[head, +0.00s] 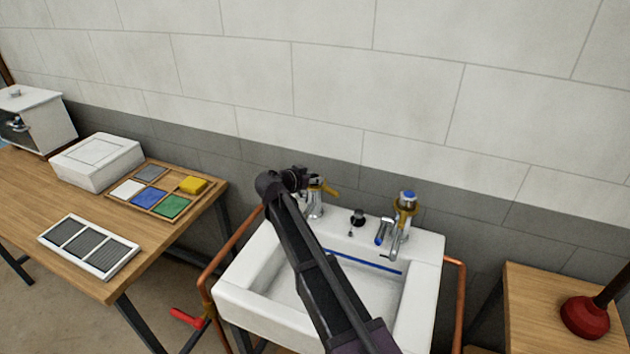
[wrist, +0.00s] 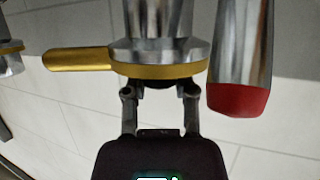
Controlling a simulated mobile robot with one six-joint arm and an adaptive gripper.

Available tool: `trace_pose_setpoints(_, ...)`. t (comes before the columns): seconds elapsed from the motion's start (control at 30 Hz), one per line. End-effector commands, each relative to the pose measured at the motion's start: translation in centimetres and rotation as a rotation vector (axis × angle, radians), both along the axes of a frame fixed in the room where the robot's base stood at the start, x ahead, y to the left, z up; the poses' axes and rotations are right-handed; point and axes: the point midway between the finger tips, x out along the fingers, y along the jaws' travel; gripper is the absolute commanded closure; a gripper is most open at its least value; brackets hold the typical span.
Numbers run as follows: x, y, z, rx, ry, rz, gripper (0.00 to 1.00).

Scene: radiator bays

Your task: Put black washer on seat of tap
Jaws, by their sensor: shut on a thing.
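The left tap (head: 315,207) is chrome, with a gold collar and lever, at the back left of the basin. In the wrist view the tap (wrist: 156,22) appears upside down, with its red-tipped spout (wrist: 240,75) at right and gold lever at left. My gripper (wrist: 159,92) is at the tap's open end, by the gold collar. It is shut on a small dark thing that looks like the black washer (wrist: 159,83). The washer is mostly hidden between the fingertips and collar; I cannot tell whether it touches the seat. In the head view my gripper (head: 297,180) hides the tap's top.
A blue-capped tap (head: 407,197) stands at the right of the white basin (head: 232,299). A black plug-like thing (head: 357,217) is between the taps. A wooden bench (head: 60,235) at left holds a tray of coloured squares (head: 165,198) and a white box (head: 97,160).

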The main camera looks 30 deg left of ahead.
Motion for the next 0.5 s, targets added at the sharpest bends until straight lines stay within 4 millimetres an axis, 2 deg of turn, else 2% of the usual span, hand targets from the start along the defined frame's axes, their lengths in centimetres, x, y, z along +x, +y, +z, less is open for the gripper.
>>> trace_pose_setpoints(0.37,0.00,0.00,-0.37,0.000,0.000,0.000,0.88)
trace_pose_setpoints(0.4,0.00,0.00,-0.26,0.000,0.000,0.000,0.56)
trace_pose_setpoints(0.5,0.00,0.00,-0.23,0.000,0.000,0.000,0.30)
